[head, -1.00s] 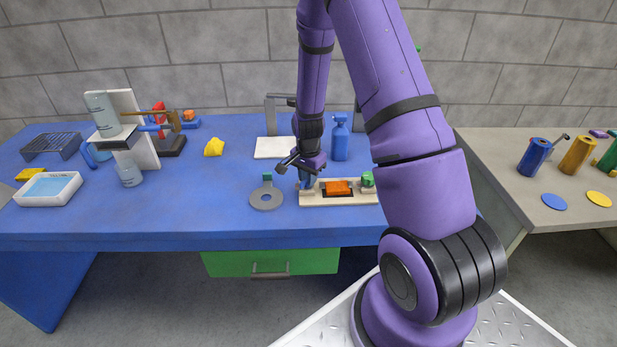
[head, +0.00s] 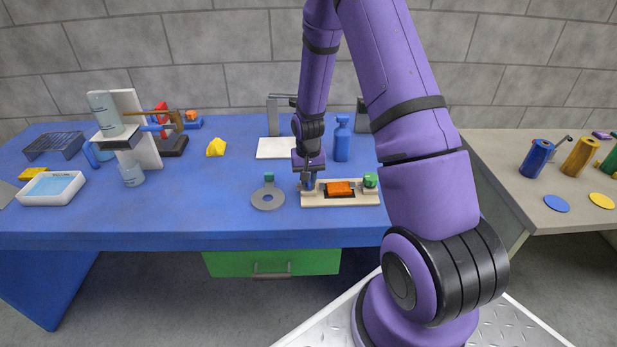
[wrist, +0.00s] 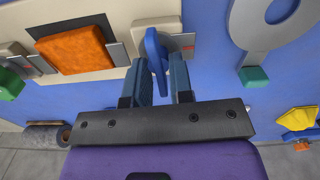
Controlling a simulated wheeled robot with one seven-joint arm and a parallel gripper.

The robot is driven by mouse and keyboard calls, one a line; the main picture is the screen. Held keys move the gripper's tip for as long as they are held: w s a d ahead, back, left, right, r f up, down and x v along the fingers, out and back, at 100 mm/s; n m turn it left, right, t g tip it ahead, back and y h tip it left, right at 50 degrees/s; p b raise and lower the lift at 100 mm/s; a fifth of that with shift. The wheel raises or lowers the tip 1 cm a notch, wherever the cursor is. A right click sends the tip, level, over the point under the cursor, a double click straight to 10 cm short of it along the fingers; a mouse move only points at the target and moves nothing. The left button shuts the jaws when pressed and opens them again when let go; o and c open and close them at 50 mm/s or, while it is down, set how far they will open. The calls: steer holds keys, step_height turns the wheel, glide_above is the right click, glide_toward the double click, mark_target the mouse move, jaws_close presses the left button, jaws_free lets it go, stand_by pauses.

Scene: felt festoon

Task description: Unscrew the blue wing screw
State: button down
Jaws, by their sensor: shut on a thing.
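The blue wing screw (wrist: 154,46) stands at the end of a pale wooden board (head: 345,200), on a grey metal plate (wrist: 181,43). My gripper (wrist: 158,62) has its two fingers on either side of the wing and is shut on it. In the head view my gripper (head: 309,182) points down at the board's left end, and the fingers largely hide the screw there. I cannot tell how far the screw is turned out.
An orange block (head: 340,188) and a green knob (head: 370,180) are on the same board. A grey ring with a green tab (head: 268,198) lies just left of it. A blue spray bottle (head: 342,140) stands behind. The table front is clear.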

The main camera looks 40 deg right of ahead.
steer(key=shift+w, duration=0.1)
stand_by(0.5)
steer(key=c, duration=1.1)
jaws_free()
steer(key=shift+c, duration=0.2)
steer(key=shift+r, duration=0.1)
step_height(320, 180, up, 11)
